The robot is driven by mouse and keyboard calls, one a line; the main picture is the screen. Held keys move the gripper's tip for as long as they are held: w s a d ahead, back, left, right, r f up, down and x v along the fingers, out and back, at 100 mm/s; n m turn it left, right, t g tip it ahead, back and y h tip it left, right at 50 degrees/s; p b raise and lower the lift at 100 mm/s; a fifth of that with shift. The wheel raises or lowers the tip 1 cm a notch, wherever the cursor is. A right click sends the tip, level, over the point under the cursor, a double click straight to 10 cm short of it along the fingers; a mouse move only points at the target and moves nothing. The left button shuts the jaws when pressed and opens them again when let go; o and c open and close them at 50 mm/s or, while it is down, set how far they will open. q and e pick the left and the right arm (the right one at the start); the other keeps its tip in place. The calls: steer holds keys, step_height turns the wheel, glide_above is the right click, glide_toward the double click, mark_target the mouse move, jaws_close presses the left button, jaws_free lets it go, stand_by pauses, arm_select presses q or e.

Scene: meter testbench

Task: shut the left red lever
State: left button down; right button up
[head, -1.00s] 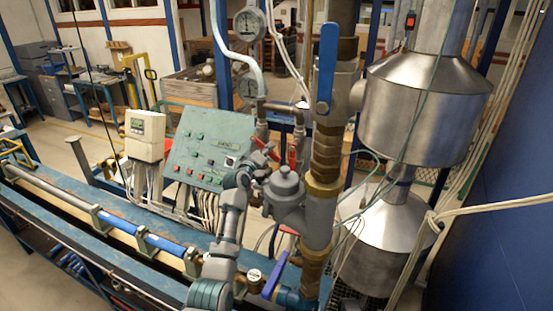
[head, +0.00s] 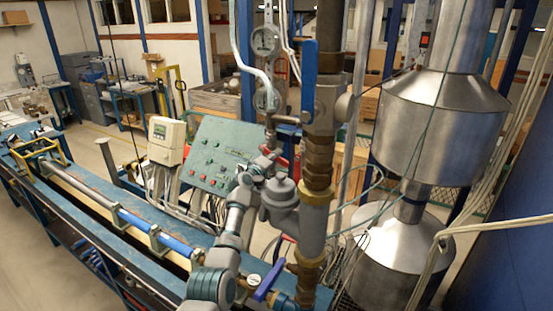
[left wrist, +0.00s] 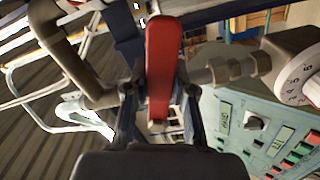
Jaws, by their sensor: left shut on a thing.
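In the left wrist view, a red lever (left wrist: 163,50) stands upright in the picture between the two dark fingers of my left gripper (left wrist: 160,92). The fingers are closed on its sides. In the head view, my left gripper (head: 268,160) is at the pipework beside the green control panel, with red lever parts (head: 295,162) just right of it. The fingertips are small and partly hidden there, and I cannot tell from this view which red lever is held. My right gripper is in neither view.
The green panel (head: 214,152) with buttons is left of my left gripper. A grey meter body (head: 280,196) and brass pipe (head: 318,165) stand close on its right. A blue-handled valve (head: 310,70) is above, another blue handle (head: 270,281) below. Large steel vessels (head: 440,125) are farther right.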

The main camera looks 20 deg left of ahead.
arm_select(q)
steer(key=c, duration=1.1)
jaws_free()
steer(key=shift+o, duration=0.8)
steer(key=shift+w+f, duration=0.1)
steer(key=s+a, duration=0.1)
steer(key=s, duration=0.6)
steer(key=shift+a, duration=0.35)
steer(key=shift+s+f, duration=0.15)
